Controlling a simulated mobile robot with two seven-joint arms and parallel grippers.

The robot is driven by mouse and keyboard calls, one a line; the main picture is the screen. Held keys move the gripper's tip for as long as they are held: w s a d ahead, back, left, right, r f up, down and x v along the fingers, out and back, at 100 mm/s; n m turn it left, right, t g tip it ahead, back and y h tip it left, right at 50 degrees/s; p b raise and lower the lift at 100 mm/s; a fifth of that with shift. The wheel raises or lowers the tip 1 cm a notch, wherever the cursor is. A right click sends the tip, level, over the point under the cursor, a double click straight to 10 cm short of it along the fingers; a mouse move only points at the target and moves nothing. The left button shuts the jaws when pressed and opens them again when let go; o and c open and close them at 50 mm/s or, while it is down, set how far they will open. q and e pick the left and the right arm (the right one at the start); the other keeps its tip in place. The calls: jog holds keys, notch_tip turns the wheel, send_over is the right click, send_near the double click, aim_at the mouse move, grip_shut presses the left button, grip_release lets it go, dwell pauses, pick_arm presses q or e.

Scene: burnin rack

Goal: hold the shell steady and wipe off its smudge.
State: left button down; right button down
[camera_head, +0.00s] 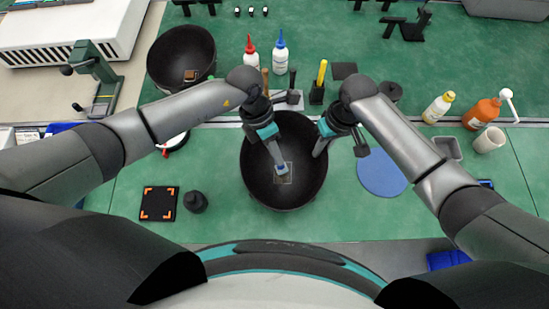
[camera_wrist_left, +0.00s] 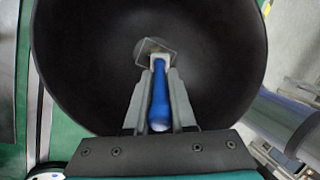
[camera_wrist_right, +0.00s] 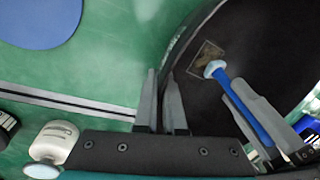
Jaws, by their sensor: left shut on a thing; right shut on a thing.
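The shell is a large black bowl (camera_head: 262,190) in the middle of the bench. A greyish smudge with a thin square outline (camera_wrist_right: 207,54) lies on its inner wall; it also shows in the left wrist view (camera_wrist_left: 154,46). My left gripper (camera_head: 279,160) is inside the bowl, shut on a blue-handled wiping tool (camera_wrist_left: 159,98). The tool's pale head (camera_wrist_right: 214,68) is at the smudge and partly covers it; whether it presses on the wall I cannot tell. My right gripper (camera_wrist_right: 162,78) is shut on the bowl's right rim, one finger on each side.
A second black bowl (camera_head: 180,55) stands at the back left. A blue disc (camera_head: 382,173) lies right of the shell. A black pad with orange corners (camera_head: 159,204) and a dark knob-like piece (camera_head: 195,202) lie to the left. Bottles (camera_head: 280,55) stand behind.

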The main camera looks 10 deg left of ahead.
pick_arm(q)
jog(key=shift+w+a, duration=0.1)
jog(key=shift+w, duration=1.85)
jog(key=shift+s+d, duration=0.15)
jog(key=shift+s, duration=1.85)
jog(key=shift+s+d, duration=0.1)
jog(key=shift+s, duration=1.85)
jog(key=shift+s+r, duration=0.1)
jog(key=shift+r, duration=0.15)
notch_tip(320, 180, up, 6)
jog(key=shift+d, duration=0.3)
